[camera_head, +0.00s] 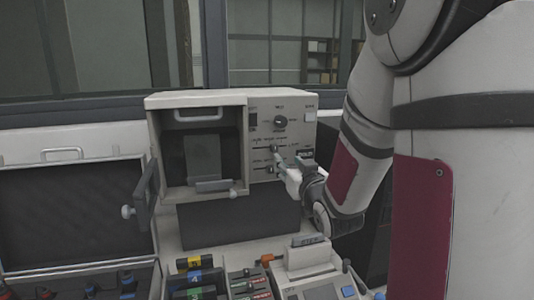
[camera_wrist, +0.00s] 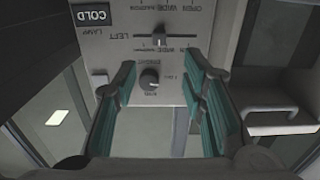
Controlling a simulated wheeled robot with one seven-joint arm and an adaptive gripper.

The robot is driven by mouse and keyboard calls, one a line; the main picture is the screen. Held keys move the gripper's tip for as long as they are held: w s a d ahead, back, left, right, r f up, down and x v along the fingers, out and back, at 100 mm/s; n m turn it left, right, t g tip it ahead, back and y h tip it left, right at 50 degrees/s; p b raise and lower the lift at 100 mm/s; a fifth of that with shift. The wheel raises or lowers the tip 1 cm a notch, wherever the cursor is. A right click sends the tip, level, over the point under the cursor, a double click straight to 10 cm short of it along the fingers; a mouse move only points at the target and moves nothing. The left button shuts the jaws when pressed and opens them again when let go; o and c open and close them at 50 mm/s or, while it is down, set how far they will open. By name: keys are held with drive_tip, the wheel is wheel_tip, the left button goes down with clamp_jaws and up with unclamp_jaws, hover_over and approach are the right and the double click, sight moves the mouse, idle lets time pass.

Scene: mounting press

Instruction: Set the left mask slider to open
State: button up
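The mounting press (camera_head: 195,100) stands ahead with its control panel on the right of its front. In the wrist view, the slider beside the word LEFT (camera_wrist: 158,38) has a small upright lever on a horizontal slot, near the slot's middle. The wording OPEN, WIDE and NARROW is printed along it, upside down. My gripper (camera_wrist: 160,68) is open, its teal-padded fingers apart in front of the panel. A round knob (camera_wrist: 149,77) shows between them, and the slider lies just beyond the fingertips. In the head view, my gripper (camera_head: 284,168) hides part of the panel's lower right.
The press opening (camera_head: 205,150) is left of the panel, with an open door (camera_head: 145,195) at its left. An open black case (camera_head: 70,215) lies further left. Small devices and coloured blocks (camera_head: 200,275) crowd the front. A COLD lamp sign (camera_wrist: 94,16) sits beside the slider.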

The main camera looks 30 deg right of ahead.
sight(275, 149)
drive_tip(key=x, duration=1.1)
drive_tip(key=shift+w+d+p, duration=0.15)
drive_tip(key=shift+w+p, duration=0.2)
drive_tip(key=shift+p, duration=0.05)
drive_tip(key=shift+c, duration=0.5)
clamp_jaws()
